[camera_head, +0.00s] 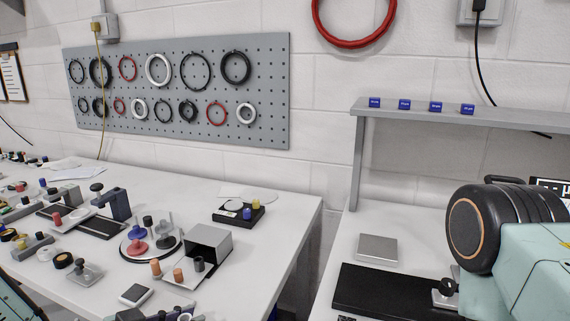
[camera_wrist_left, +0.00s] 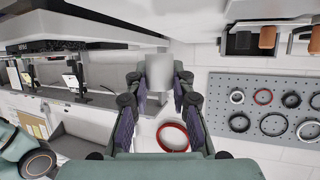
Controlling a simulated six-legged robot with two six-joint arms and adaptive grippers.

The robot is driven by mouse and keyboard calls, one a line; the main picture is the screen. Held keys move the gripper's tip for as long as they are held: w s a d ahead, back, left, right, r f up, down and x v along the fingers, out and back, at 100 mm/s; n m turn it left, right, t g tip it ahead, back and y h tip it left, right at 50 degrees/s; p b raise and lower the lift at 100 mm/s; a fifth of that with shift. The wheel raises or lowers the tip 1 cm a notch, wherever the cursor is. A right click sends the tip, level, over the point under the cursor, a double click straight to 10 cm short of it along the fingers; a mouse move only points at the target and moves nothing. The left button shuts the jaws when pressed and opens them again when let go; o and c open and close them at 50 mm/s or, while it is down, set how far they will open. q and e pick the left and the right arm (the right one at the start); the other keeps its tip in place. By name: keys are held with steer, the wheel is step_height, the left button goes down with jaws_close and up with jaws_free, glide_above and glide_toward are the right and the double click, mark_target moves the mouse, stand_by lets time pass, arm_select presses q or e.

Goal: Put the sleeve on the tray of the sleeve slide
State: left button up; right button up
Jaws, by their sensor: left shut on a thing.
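In the head view, a grey open-fronted box (camera_head: 209,241) stands on the left table. Orange cylinders also show in the wrist view (camera_wrist_left: 267,37). My right gripper is not in view.
A round plate with coloured pegs (camera_head: 150,247), a black block with knobs (camera_head: 238,214) and a dark rail with a blue bracket (camera_head: 115,204) crowd the left table (camera_head: 290,212). A gap separates it from the right table, with a grey pad (camera_head: 377,248) and shelf (camera_head: 450,113).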

arm_select(q)
steer(key=s+f+m+g+h+b, duration=0.2)
steer(key=s+f+m+b, duration=0.1)
steer(key=s+b, duration=0.3)
steer(key=shift+d+f+h+b, duration=0.3)
steer(key=shift+f+b, duration=0.15)
steer(key=shift+f, duration=0.3)
steer(key=shift+g, duration=0.3)
